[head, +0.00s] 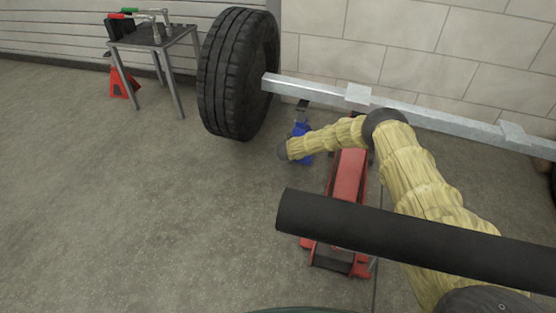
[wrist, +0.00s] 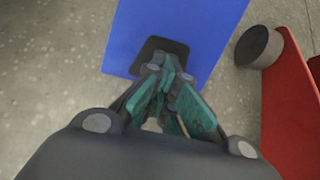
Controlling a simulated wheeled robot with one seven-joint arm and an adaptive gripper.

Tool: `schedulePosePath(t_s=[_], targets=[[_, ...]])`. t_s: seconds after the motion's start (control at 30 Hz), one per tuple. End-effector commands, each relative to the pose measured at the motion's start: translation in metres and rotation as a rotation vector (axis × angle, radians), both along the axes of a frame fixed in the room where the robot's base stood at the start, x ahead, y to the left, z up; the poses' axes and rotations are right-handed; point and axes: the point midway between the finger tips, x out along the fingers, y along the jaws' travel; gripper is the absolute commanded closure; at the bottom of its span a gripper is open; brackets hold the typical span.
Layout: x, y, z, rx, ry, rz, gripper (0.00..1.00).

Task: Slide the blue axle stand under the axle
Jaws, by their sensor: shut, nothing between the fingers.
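The blue axle stand (head: 301,130) stands on the floor near the tyre. Its dark top shows just below the axle (head: 325,92) in the head view; I cannot tell whether it is directly beneath. My arm hides part of the stand. In the wrist view, a blue face of the stand (wrist: 213,25) with a dark square patch fills the top middle. My gripper (wrist: 168,75) is shut and empty, its fingertips over or against that patch; contact is unclear. In the head view, my gripper is not clearly visible behind my wrist.
A red floor jack (head: 348,180) is close on the right of the stand, also in the wrist view (wrist: 290,100). A large tyre (head: 228,75) stands left. A small table (head: 150,40) with tools and a red stand (head: 122,85) are farther left. The left floor is clear.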

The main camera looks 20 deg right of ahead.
Motion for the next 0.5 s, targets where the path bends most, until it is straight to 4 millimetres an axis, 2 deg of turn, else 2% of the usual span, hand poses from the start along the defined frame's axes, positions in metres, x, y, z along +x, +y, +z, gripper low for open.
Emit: schedulePosePath(t_s=[0.03, 0.13, 0.5], targets=[[-0.0004, -0.0084, 0.0004, -0.002, -0.001, -0.006, 1.00], [-0.0008, -0.0130, 0.0006, -0.001, -0.001, -0.010, 1.00], [-0.0009, -0.0100, 0.0010, -0.001, -0.001, -0.008, 1.00]])
